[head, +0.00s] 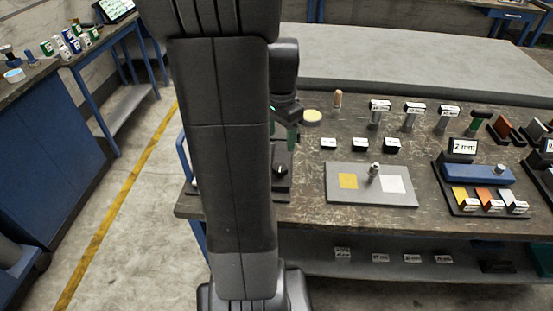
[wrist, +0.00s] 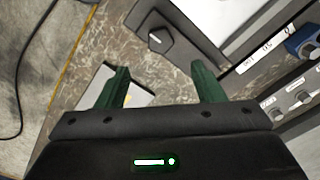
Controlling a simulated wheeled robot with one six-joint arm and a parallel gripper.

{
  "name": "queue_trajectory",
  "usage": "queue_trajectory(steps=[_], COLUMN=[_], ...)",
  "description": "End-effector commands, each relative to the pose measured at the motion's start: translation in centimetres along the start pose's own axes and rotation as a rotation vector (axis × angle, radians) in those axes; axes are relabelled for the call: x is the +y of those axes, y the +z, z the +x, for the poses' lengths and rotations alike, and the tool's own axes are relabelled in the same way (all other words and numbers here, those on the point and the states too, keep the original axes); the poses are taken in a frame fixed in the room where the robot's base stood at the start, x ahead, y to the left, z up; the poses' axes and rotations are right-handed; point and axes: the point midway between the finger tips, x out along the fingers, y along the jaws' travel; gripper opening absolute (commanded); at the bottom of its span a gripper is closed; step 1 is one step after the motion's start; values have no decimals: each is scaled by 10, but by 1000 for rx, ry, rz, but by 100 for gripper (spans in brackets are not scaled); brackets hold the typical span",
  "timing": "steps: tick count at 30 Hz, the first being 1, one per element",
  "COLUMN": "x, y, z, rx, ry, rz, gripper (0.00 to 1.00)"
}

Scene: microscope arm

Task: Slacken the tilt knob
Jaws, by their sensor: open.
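A black knob with a pale pointer mark (wrist: 158,40) sits on a dark grey plate (wrist: 185,18) at the top of the wrist view. It looks like the tilt knob, but I see no name on it. A dark knob shape (head: 281,170) also shows beside my arm in the head view. My gripper (wrist: 160,68) is open, its two green fingers spread apart with nothing between them. In the wrist picture the knob lies just beyond the fingertips, apart from them. In the head view my gripper (head: 287,125) hangs above the bench's left end, partly behind my arm.
The bench holds a grey tray (head: 345,198) with yellow and white squares, several labelled blocks, and a blue piece (head: 478,174) on a dark stand. A pale panel (wrist: 250,20) stands right of the knob in the wrist view. My arm hides part of the bench's left end.

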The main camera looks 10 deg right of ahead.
Motion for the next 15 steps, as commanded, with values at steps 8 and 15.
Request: queue_trajectory(steps=[8,15], x=[1,0], y=[1,1], z=[63,99], rx=[-4,-2], ry=[6,3], rz=[-3,-3], gripper=[62,62])
